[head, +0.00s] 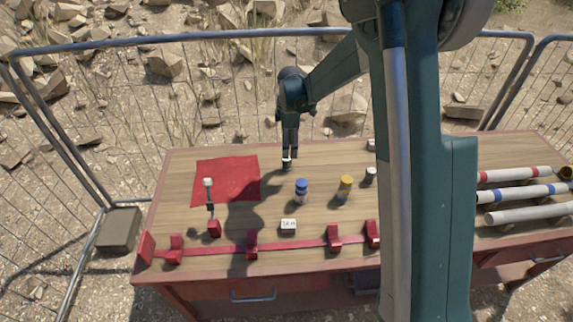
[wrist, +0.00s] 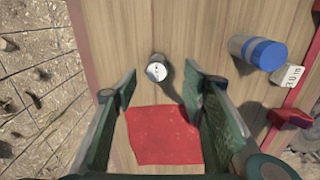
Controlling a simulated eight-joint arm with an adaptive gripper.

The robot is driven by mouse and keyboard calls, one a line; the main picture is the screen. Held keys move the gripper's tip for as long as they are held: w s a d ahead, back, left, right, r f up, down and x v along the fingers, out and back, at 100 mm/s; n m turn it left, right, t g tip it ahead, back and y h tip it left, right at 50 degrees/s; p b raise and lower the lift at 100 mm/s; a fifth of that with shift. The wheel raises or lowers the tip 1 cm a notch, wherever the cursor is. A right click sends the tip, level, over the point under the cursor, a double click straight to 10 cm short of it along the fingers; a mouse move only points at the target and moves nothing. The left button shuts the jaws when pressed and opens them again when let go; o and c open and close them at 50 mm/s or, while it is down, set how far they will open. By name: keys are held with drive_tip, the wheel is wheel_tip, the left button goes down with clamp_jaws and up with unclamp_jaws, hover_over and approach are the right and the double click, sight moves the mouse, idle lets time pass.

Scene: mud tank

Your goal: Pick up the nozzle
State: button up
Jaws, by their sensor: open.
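A small pale, round-topped piece, which I take to be the nozzle (head: 287,164), stands upright on the wooden bench, to the right of the red mat. In the wrist view the nozzle (wrist: 157,70) shows its round, light metallic top with a dark centre. My gripper (head: 290,154) points down just above it. In the wrist view my gripper (wrist: 159,76) is open, with one finger to each side of the piece and nothing held. I cannot tell whether the fingertips reach down to its level.
The red mat (head: 225,181) lies to the left. A blue-capped bottle (head: 301,192) and a yellow-capped bottle (head: 345,188) stand to the right. A small labelled block (head: 288,226) and a red rail (head: 290,246) lie along the front. Pipes (head: 520,191) lie at the far right.

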sight(287, 163)
drive_tip(key=shift+w+a+f+n, duration=0.15)
drive_tip(key=shift+w+a+f, duration=0.1)
drive_tip(key=shift+f, duration=0.35)
drive_tip(key=shift+w+a+f+n, duration=0.15)
drive_tip(key=shift+w+f, duration=0.1)
drive_tip(key=shift+f, duration=0.35)
drive_tip(key=shift+f, duration=1.3)
drive_tip(key=shift+s+a+f+b, duration=0.1)
drive_tip(key=shift+f+b, duration=0.35)
drive_tip(key=shift+f, duration=2.15)
drive_tip(key=shift+c, duration=0.2)
drive_tip(key=c, duration=1)
